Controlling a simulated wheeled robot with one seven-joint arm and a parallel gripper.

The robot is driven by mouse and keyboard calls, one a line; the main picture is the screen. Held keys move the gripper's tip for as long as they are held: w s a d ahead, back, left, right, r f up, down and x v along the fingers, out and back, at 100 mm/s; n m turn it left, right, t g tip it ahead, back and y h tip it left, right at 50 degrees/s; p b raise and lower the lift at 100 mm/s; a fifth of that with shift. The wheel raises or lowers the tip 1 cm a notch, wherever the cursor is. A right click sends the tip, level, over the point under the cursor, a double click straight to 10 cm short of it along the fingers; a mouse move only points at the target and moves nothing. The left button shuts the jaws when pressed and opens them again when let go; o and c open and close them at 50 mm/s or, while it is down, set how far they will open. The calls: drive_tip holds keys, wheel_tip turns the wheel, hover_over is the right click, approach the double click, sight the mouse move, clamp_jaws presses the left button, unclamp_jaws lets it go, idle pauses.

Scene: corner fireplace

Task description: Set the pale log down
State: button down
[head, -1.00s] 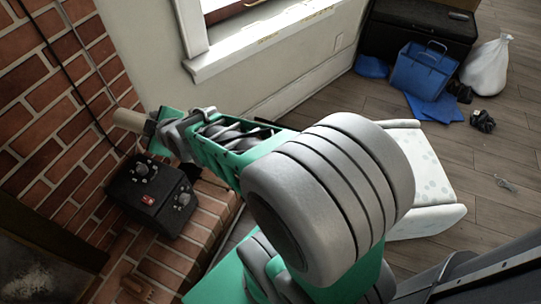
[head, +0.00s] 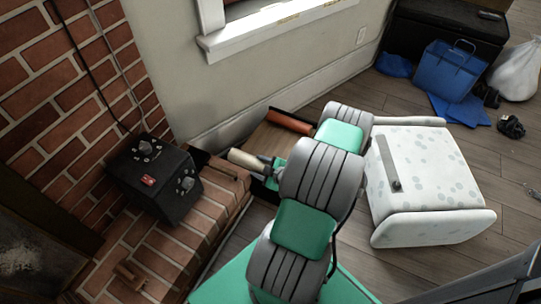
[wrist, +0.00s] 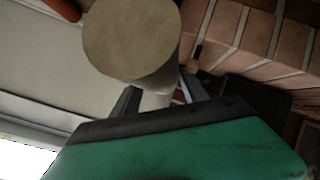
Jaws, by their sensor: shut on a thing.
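The pale log (head: 246,159) is held in my gripper (head: 268,166), just right of the brick hearth's corner in the head view. In the wrist view the log's round tan end (wrist: 132,38) faces the camera. The two fingers of my gripper (wrist: 160,98) close on its pale side from left and right. The log's lower side is hidden, so I cannot tell whether it touches anything below. A reddish-brown log (head: 290,122) lies behind it, by a wooden surface (head: 268,138) with dark edges.
A black box with knobs (head: 155,180) stands on the brick hearth (head: 190,225), left of my gripper. A small brown object (head: 130,274) lies on the hearth. A white dotted seat (head: 425,180) stands at right. A blue bag (head: 448,70) and white bag (head: 518,70) are at the back.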

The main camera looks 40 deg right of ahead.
drive_tip(key=w+d+f+b, duration=0.1)
drive_tip(key=w+d+f, duration=0.1)
drive_tip(key=d+f, duration=0.1)
drive_tip(key=w+d+f+b, duration=0.2)
drive_tip(key=d, duration=0.1)
drive_tip(key=w+d+f+b, duration=0.2)
drive_tip(key=w+d+f, duration=0.1)
drive_tip(key=shift+d+f, duration=0.1)
drive_tip(key=shift+f, duration=0.25)
drive_tip(key=f+b, duration=0.2)
drive_tip(key=f, duration=0.1)
drive_tip(key=shift+w+d+f+b, duration=0.15)
drive_tip(key=shift+w+f+b, duration=0.05)
drive_tip(key=shift+f+b, duration=0.1)
drive_tip(key=shift+r, duration=0.15)
drive_tip(key=c, duration=0.6)
unclamp_jaws()
